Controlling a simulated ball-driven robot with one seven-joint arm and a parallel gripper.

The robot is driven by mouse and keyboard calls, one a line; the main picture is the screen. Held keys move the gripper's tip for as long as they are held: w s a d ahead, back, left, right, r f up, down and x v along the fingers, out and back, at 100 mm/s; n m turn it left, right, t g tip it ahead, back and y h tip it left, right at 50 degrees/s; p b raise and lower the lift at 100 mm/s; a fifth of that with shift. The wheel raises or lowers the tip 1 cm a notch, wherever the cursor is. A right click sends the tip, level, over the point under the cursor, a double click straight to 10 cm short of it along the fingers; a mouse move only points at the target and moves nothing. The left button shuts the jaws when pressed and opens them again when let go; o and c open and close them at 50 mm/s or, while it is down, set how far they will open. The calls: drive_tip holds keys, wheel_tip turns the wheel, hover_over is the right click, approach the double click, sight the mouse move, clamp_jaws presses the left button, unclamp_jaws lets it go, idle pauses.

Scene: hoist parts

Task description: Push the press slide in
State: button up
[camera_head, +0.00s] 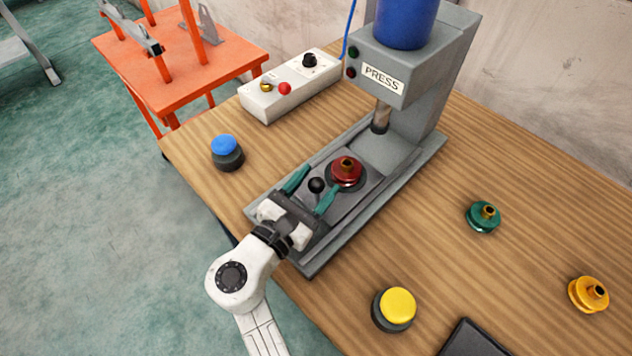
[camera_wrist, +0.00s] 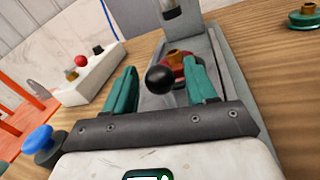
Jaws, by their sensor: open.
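The grey press (camera_head: 405,75) stands on the wooden table. Its slide (camera_head: 367,188) sits on the grey base rails, pulled out in front of the ram (camera_head: 381,115). A red part with a brass centre (camera_head: 346,172) rests on the slide; it also shows in the wrist view (camera_wrist: 178,66). The slide's black ball knob (camera_head: 317,185) stands in front of the red part. My gripper (camera_head: 312,190) is open, with its teal fingers on either side of the knob. In the wrist view the knob (camera_wrist: 160,80) lies between the fingers; I cannot tell whether they touch it.
A control box (camera_head: 290,87) with a red button stands behind left. A blue button (camera_head: 226,150) is at the left, a yellow button (camera_head: 396,308) at the front. Green (camera_head: 484,217) and yellow (camera_head: 588,294) parts lie at the right. An orange stand (camera_head: 190,75) is beyond the table.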

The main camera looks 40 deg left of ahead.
drive_tip(key=s, duration=0.6)
drive_tip(key=s+d, duration=0.1)
drive_tip(key=s, duration=0.3)
drive_tip(key=shift+s+d, duration=0.1)
drive_tip(key=shift+c, duration=0.3)
